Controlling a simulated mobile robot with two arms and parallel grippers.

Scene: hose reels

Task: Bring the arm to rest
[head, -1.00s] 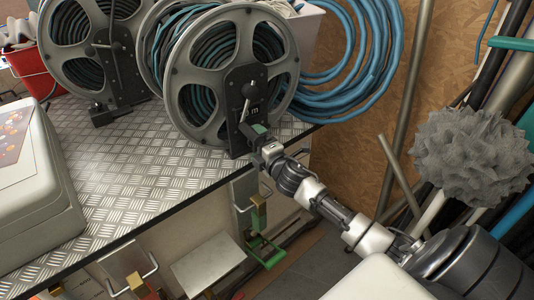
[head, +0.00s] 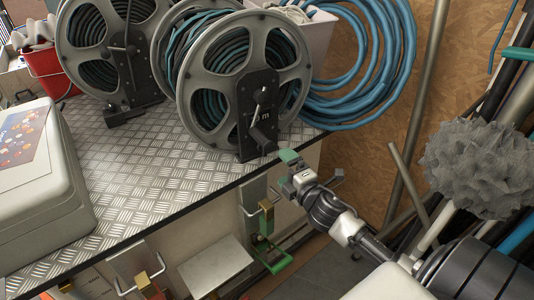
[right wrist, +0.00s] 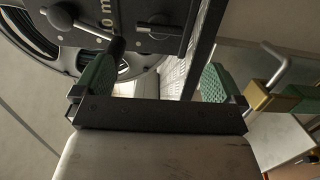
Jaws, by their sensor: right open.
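My right gripper (head: 287,166) is at the front edge of the metal-topped bench, in front of the nearer hose reel (head: 209,83). In the right wrist view its green-padded fingers (right wrist: 150,88) stand wide apart with nothing between them. The reel's black bracket and crank handle (right wrist: 115,45) show just beyond the fingers. The crank is not held; whether a finger touches it I cannot tell. The reel holds dark and blue hose and stands upright on the bench. My left gripper is not in the head view.
A second hose reel (head: 72,55) stands behind at left, near a red bucket (head: 45,72). A pale case (head: 38,190) lies on the bench's left. Blue hose coils (head: 385,75) hang at the board. Pipes and a grey fuzzy ball (head: 478,165) are at right. Drawer handles stick out below the bench edge.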

